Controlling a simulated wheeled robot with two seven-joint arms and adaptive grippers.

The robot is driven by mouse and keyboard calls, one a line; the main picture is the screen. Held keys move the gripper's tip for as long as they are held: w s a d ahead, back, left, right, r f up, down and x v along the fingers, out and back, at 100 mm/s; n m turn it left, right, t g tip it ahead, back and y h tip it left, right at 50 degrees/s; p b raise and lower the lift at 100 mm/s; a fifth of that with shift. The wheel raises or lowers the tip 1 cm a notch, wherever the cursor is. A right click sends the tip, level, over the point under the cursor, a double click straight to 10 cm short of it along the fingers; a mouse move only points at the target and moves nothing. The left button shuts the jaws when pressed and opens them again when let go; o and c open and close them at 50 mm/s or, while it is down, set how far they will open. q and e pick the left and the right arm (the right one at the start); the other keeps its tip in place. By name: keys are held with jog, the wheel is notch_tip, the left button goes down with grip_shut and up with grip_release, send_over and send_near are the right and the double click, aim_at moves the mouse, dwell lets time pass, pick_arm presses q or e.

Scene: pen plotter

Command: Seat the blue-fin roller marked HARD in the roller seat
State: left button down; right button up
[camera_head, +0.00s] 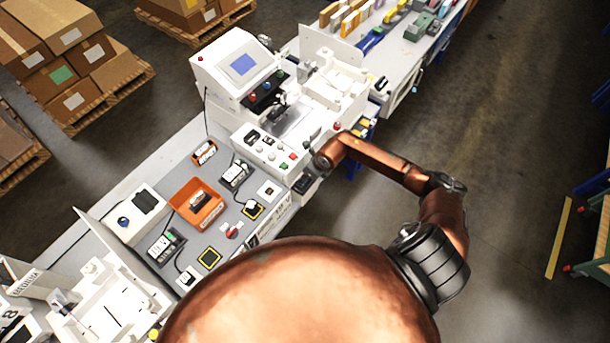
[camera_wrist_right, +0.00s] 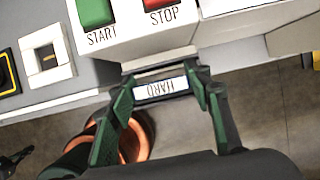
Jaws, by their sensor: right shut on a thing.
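My right gripper (camera_wrist_right: 163,95) is shut on a piece with a white label reading HARD (camera_wrist_right: 160,88), upside down in the right wrist view. The fingers are on either side of the label. Blue fins cannot be made out, and most of the piece is hidden. In the head view the right gripper (camera_head: 305,183) is small and dark, by the front edge of the bench, just in front of the button panel (camera_head: 270,152). I cannot pick out the roller seat with certainty. My left gripper is not in view.
The panel has a green START button (camera_wrist_right: 95,12) and a red STOP button (camera_wrist_right: 163,3). A white block with a square recess (camera_wrist_right: 45,57) sits to its left. An orange bin (camera_head: 181,212), a white machine with a screen (camera_head: 226,52) and small devices (camera_head: 237,173) crowd the bench.

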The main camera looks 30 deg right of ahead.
jog(key=shift+f, duration=0.2)
jog(key=shift+f, duration=0.2)
jog(key=o, duration=1.2)
jog(key=shift+r, duration=0.2)
jog(key=shift+d+r, duration=0.1)
jog(key=shift+r, duration=0.15)
jog(key=b+v, duration=0.2)
jog(key=v, duration=0.9)
jog(key=shift+s+r, duration=0.2)
jog(key=shift+r, duration=0.05)
